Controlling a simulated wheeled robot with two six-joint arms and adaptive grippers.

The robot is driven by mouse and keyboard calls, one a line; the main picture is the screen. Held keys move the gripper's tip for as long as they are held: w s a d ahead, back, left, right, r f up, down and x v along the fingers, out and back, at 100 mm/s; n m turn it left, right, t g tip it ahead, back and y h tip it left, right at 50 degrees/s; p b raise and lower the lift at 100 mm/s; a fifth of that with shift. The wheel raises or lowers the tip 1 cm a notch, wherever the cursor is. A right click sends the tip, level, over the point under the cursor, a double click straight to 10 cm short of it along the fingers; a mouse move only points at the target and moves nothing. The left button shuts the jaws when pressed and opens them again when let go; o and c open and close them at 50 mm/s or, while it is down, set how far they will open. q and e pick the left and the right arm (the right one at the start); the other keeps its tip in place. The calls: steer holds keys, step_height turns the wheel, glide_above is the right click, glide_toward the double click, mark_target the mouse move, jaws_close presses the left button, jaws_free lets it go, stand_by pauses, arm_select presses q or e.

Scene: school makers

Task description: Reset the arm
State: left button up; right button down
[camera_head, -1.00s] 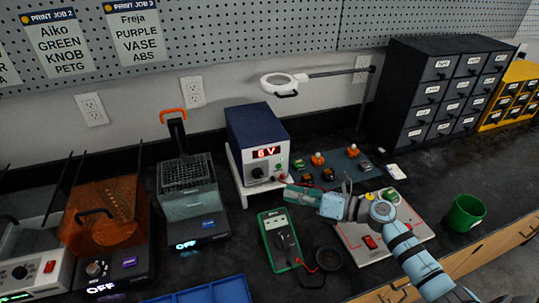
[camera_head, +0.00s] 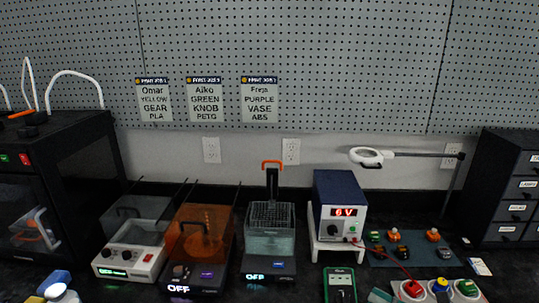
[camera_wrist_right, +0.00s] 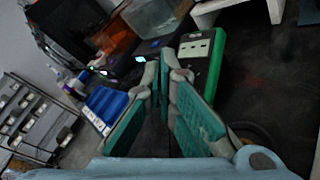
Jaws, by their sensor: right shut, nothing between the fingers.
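My right gripper (camera_wrist_right: 163,112) shows in the right wrist view with its two teal finger pads close together, shut and empty. In the head view only a teal bit of it (camera_head: 382,296) shows at the bottom edge, right of the green multimeter (camera_head: 340,286). The multimeter also shows in the wrist view (camera_wrist_right: 212,72), just beyond the right finger.
A power supply (camera_head: 340,205) reading 6 V stands on a white stand at the back. A wash station (camera_head: 270,240), an orange-lidded unit (camera_head: 200,235) and a 3D printer (camera_head: 75,160) stand leftward. A blue tray (camera_wrist_right: 108,104) lies beyond my gripper.

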steer(key=d+r+m+t+h, duration=0.45)
steer(key=m+t+h, duration=0.3)
steer(key=m, duration=0.75)
steer(key=s+d+f+m+g+h, duration=0.3)
steer(key=s+f+m+g+h, duration=0.4)
steer(key=m, duration=0.5)
steer(key=s+a+f+m+g+y, duration=0.1)
steer(key=s+a+f+m+g, duration=0.2)
steer(key=s, duration=0.4)
steer(key=s+a+f+m+g+y, duration=0.1)
steer(key=s+a+f+m+g, duration=0.2)
steer(key=s, duration=0.4)
steer(key=s+a+f+m+g+y, duration=0.1)
steer(key=s+a+f+m+g, duration=0.25)
steer(key=s, duration=0.45)
step_height(320, 180, down, 18)
steer(key=s+d, duration=0.1)
steer(key=d, duration=0.1)
steer(key=s+d+f+g, duration=0.1)
steer(key=s+f+g, duration=0.1)
steer(key=s+f, duration=1.2)
steer(key=shift+s+f, duration=0.3)
steer(key=shift+s, duration=0.15)
